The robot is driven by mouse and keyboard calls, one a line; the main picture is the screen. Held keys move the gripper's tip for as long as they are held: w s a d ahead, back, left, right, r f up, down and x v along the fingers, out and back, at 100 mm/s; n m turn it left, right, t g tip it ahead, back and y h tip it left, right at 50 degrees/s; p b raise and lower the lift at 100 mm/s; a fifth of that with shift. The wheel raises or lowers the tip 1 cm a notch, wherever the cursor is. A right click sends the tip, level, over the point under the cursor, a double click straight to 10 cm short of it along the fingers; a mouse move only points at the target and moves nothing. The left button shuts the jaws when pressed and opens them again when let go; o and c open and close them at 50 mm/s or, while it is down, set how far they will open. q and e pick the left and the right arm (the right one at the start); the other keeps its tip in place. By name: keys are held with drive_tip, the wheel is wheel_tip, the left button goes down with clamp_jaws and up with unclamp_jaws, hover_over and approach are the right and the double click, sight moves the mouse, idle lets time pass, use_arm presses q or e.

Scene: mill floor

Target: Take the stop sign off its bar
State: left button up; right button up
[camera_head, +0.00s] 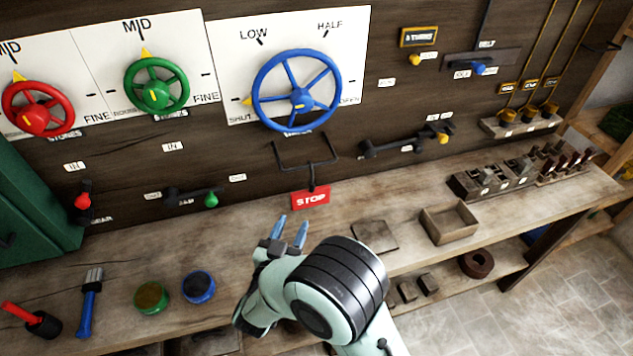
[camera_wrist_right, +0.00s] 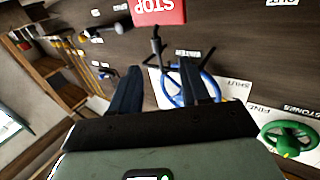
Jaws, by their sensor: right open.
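The red stop sign (camera_head: 310,198) with white letters hangs from a black bar (camera_head: 305,157) fixed to the dark wall, below the blue wheel. In the right wrist view the sign (camera_wrist_right: 158,11) shows upside down at the top, with the bar (camera_wrist_right: 155,50) below it. My right gripper (camera_head: 290,231) is open and empty, its blue fingertips a little below and left of the sign in the head view, apart from it. In the right wrist view its two dark fingers (camera_wrist_right: 164,85) stand apart with nothing between them. My left gripper is not in view.
The blue wheel (camera_head: 298,91) is above the bar; green (camera_head: 157,85) and red (camera_head: 38,109) wheels are left. A lever (camera_head: 393,147) is right of the sign. The bench carries a brush (camera_head: 89,300), two jars, and a wooden tray (camera_head: 449,223). The bench below the sign is mostly clear.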

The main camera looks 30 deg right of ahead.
sight(311, 189)
drive_tip(key=p+x, duration=0.1)
drive_tip(key=x, duration=0.8)
drive_tip(key=p+x, duration=0.1)
drive_tip(key=x, duration=0.3)
drive_tip(key=shift+s+d+r+p, duration=0.15)
drive_tip(key=shift+d+r+p, duration=0.15)
drive_tip(key=shift+d+r, duration=0.1)
drive_tip(key=shift+d+f, duration=0.1)
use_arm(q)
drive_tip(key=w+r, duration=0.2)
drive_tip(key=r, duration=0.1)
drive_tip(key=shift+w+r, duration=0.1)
use_arm(e)
drive_tip(key=shift+c, duration=0.3)
clamp_jaws()
